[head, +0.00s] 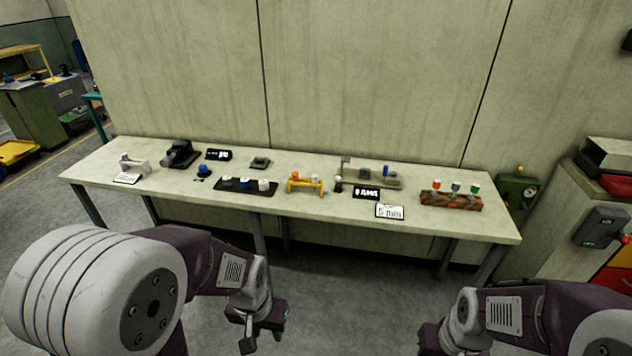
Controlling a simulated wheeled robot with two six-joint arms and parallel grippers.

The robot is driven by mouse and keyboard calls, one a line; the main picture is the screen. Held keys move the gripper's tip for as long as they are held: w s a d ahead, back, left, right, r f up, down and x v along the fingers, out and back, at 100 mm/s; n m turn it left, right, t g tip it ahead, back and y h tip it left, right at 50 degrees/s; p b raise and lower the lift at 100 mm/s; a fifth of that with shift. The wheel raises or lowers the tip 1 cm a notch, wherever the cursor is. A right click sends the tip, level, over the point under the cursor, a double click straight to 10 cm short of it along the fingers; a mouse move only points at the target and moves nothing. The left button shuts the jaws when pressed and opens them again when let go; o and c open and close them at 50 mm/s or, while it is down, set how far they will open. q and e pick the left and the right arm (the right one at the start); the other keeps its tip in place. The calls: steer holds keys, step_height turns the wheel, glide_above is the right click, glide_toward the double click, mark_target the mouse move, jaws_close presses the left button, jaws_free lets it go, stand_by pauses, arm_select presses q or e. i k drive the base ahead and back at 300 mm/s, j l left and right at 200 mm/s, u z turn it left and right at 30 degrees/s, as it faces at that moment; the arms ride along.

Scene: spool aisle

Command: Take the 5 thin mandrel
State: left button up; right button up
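A white card reading "5 mm" (390,211) stands at the front edge of the long pale table. Behind it is a grey fixture (378,181) with a blue upright piece (386,171). To the right, a reddish-brown block (437,199) holds pegs with orange, grey and green tops. A yellow stand (319,187) holds orange and white pieces. I cannot tell which piece is the thin mandrel. My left gripper (262,343) is low in front of the table, its fingers apart and empty. My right gripper (428,345) is at the bottom edge, its fingers mostly cut off.
The table (330,212) stands against a wall panel. A black tray (236,188) with white pieces, a black device (181,154), a dark label (366,193) and another white card (127,178) are on it. A cabinet (562,220) stands right. Floor before the table is clear.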

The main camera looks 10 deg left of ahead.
mark_target(475, 188)
steer(key=i+l, duration=0.3)
steer(key=l, duration=0.15)
steer(key=i+l, duration=0.3)
steer(key=l, duration=0.15)
steer(key=i+l, duration=0.25)
steer(key=l, duration=0.2)
steer(key=i+l, duration=0.3)
steer(key=l, duration=0.15)
